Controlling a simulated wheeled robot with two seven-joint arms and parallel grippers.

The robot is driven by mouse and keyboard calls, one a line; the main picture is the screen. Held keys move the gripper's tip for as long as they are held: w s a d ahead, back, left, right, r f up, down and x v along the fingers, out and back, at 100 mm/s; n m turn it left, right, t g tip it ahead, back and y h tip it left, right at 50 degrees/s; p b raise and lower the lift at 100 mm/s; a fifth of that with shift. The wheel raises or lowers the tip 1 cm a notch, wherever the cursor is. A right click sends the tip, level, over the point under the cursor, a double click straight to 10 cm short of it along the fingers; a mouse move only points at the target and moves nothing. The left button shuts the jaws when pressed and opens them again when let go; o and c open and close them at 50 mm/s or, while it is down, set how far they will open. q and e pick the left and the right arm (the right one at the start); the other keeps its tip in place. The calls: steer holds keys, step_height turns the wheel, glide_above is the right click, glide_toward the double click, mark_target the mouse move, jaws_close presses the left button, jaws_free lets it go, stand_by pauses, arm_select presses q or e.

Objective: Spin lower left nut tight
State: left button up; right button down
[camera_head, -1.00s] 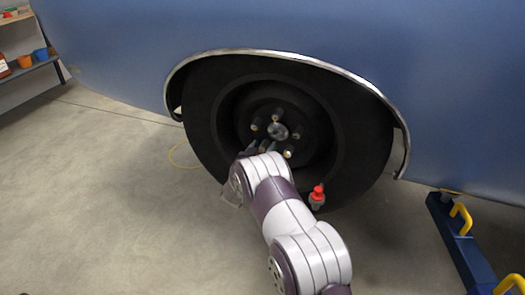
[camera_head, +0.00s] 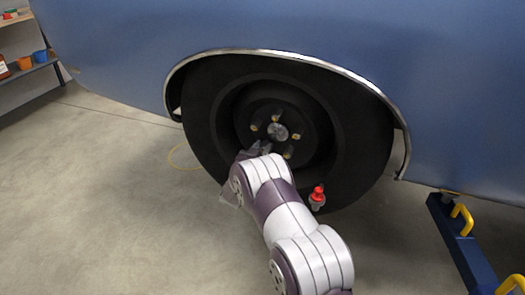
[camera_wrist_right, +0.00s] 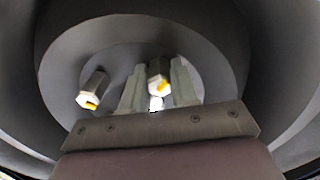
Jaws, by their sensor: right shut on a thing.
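The wheel hub (camera_head: 278,131) shows several nuts with yellow tips around its centre. My right gripper (camera_head: 262,148) is at the hub's lower left, shut on the lower left nut, which its fingers and wrist mostly hide in the head view. In the right wrist view, a pale nut with a yellow tip (camera_wrist_right: 158,83) shows between the two grey fingers, with a small white piece (camera_wrist_right: 156,103) just below it. Another nut (camera_wrist_right: 92,90) sticks out to the left of the fingers. I cannot tell how far the held nut sits on its stud. My left gripper is not in view.
The black tyre (camera_head: 347,150) and the chrome arch trim (camera_head: 290,60) surround the hub. A red-topped object (camera_head: 318,196) shows by the tyre's lower right. A blue lift arm with yellow handles (camera_head: 460,240) lies at right.

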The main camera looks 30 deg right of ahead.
steer(key=m+b, duration=0.1)
steer(key=m, duration=0.2)
steer(key=shift+f+m+b, duration=0.15)
steer(key=shift+m+b, duration=0.15)
steer(key=shift+m, duration=0.1)
steer(key=m+b, duration=0.1)
steer(key=m, duration=0.1)
steer(key=shift+m, duration=0.3)
steer(key=m+b, duration=0.3)
steer(key=shift+m, duration=0.4)
steer(key=m+b, duration=0.2)
steer(key=shift+f+m, duration=0.15)
steer(key=shift+m, duration=0.15)
steer(key=m+b, duration=0.8)
steer(key=shift+f+b, duration=0.15)
steer(key=shift+b, duration=0.15)
steer(key=m+b, duration=0.9)
steer(key=b, duration=0.1)
steer(key=shift+r+m+b, duration=0.15)
steer(key=shift+m+b, duration=0.7)
steer(key=shift+m, duration=0.15)
steer(key=shift+r+m+b, duration=0.1)
steer(key=shift+m+b, duration=0.75)
steer(key=shift+m, duration=0.15)
